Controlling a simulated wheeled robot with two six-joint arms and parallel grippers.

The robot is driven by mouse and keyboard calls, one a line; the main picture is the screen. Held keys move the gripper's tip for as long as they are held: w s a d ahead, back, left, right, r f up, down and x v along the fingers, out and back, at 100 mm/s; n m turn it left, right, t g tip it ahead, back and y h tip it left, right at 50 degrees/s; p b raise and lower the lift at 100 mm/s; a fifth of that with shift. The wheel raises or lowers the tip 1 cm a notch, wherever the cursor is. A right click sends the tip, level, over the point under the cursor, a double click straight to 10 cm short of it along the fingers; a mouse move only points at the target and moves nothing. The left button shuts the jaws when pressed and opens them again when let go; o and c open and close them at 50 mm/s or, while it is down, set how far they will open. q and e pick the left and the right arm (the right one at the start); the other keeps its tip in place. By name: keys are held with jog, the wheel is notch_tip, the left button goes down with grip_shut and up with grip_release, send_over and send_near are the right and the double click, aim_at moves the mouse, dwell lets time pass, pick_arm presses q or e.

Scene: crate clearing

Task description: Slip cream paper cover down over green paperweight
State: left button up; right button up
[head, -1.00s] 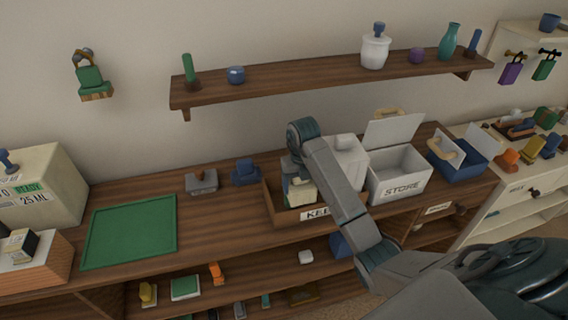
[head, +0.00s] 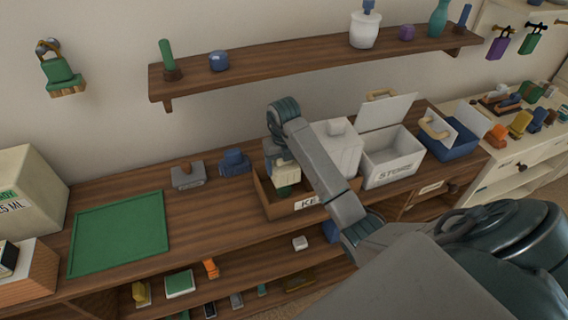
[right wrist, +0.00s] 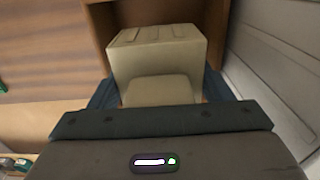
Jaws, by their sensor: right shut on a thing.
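The cream paper cover (head: 289,175) hangs at the wooden crate marked KEEP (head: 277,212), partly behind my right arm. My right gripper (head: 276,151) is shut on it from above. In the right wrist view the cover (right wrist: 158,50) is a boxy cream block, with its nearer raised part between the fingers of my right gripper (right wrist: 160,90). A dark green shape, seemingly the green paperweight (head: 284,191), shows just below the cover in the crate. I cannot tell whether they touch. My left gripper is out of view.
A white canister (head: 338,150) stands close right of the cover. The white STORE crate (head: 392,172) and a blue box (head: 455,146) stand farther right. A green mat (head: 118,232) lies bare at the left. A shelf (head: 310,66) runs above.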

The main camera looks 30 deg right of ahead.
jog(key=shift+f, duration=0.45)
jog(key=shift+s+f+b, duration=0.15)
jog(key=shift+f+b, duration=0.15)
jog(key=shift+b, duration=0.2)
notch_tip(320, 180, down, 3)
jog(key=b, duration=0.2)
jog(key=shift+b, duration=0.35)
pick_arm(q)
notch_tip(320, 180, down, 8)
jog(key=b, duration=0.3)
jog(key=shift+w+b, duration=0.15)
jog(key=shift+b, duration=0.25)
pick_arm(e)
jog(key=shift+f, duration=1.8)
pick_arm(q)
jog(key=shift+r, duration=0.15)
pick_arm(e)
jog(key=o, duration=1.1)
jog(key=shift+c, duration=0.2)
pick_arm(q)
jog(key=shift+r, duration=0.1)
pick_arm(e)
jog(key=shift+r, duration=0.1)
